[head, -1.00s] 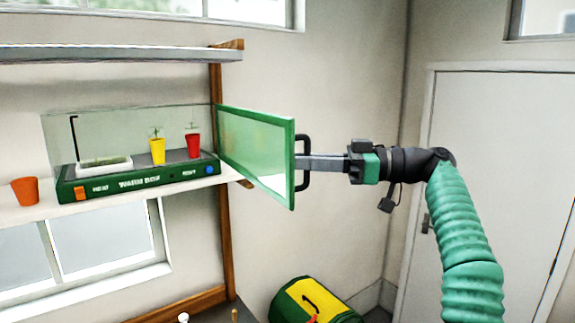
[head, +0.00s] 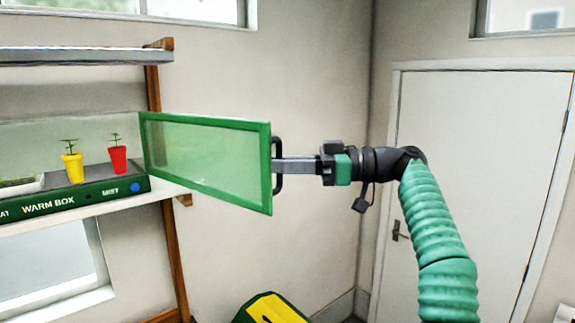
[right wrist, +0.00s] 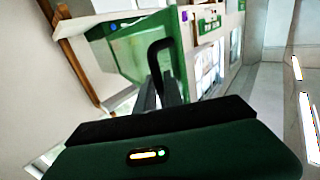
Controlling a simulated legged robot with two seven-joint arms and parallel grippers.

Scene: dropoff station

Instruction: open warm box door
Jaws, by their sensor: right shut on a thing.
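The warm box (head: 60,200) sits on a shelf at the left of the head view, with its front open. Its green-framed clear door (head: 205,160) stands swung out to the right of the box. The dark door handle (head: 278,165) is on the door's right edge. My right gripper (head: 282,165) is shut on the handle. The right wrist view shows the handle (right wrist: 158,60) at the fingers and the green door (right wrist: 130,55) behind it. My left gripper is in neither view.
A yellow pot (head: 73,167) and a red pot (head: 118,159) with seedlings stand in the box. A wooden post (head: 168,250) supports the shelf. A green and yellow object (head: 270,308) lies below. A white room door (head: 470,180) is at the right.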

